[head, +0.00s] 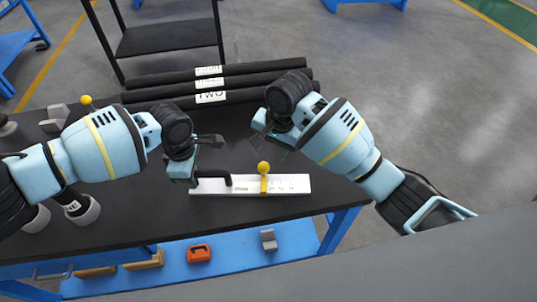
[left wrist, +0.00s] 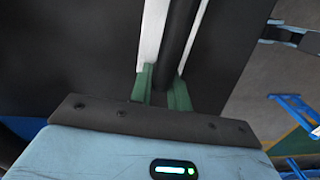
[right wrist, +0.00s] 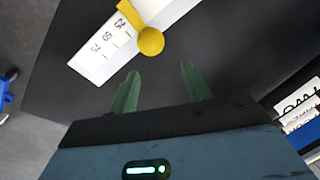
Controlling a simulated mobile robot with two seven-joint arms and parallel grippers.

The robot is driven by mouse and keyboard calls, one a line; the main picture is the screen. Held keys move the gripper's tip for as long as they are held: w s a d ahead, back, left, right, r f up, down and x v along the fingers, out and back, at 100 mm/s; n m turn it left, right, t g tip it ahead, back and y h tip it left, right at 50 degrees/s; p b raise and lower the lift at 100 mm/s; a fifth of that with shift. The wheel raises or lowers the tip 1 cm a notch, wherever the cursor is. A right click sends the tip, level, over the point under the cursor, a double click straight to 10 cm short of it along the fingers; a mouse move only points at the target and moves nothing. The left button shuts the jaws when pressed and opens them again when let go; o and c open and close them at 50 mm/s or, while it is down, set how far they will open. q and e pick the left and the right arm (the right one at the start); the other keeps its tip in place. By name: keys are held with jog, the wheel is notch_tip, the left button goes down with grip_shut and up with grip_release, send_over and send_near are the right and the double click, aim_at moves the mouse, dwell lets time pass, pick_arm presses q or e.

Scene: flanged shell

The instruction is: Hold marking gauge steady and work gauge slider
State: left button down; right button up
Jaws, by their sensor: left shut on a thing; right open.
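The marking gauge (head: 297,184) is a white bar with printed marks, lying flat on the black table. A black handle (head: 222,178) rises near its left end. The yellow gauge slider (head: 264,184) with a round knob sits across the bar right of the middle. My left gripper (head: 196,181) is shut on the black handle; in the left wrist view the green fingers (left wrist: 163,90) flank it. My right gripper (head: 266,139) is open and empty, above and behind the slider. In the right wrist view its fingers (right wrist: 160,72) are apart, with the yellow knob (right wrist: 150,41) beyond them.
Several black rolls with white labels (head: 211,97) lie along the table's back edge. Grey blocks and cups (head: 88,211) stand at the left. A blue lower shelf (head: 228,259) holds an orange item (head: 199,253) and a grey bracket (head: 268,240). The table right of the gauge is clear.

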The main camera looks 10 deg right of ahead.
aim_at(264, 164)
notch_tip(264, 164, up, 8)
jog(key=s+d, duration=0.1)
jog(key=shift+d+r, duration=0.2)
jog(key=shift+r, duration=0.05)
jog(key=shift+a, duration=0.1)
jog(key=a+f, duration=0.1)
jog(key=f, duration=0.3)
jog(key=s+a+f+m, duration=0.1)
jog(key=f, duration=0.3)
jog(key=a+f+m, duration=0.1)
jog(key=f, duration=0.3)
jog(key=shift+s+a, duration=0.3)
jog(key=shift+s, duration=0.1)
dwell(0.3)
jog(key=shift+r, duration=0.1)
grip_shut()
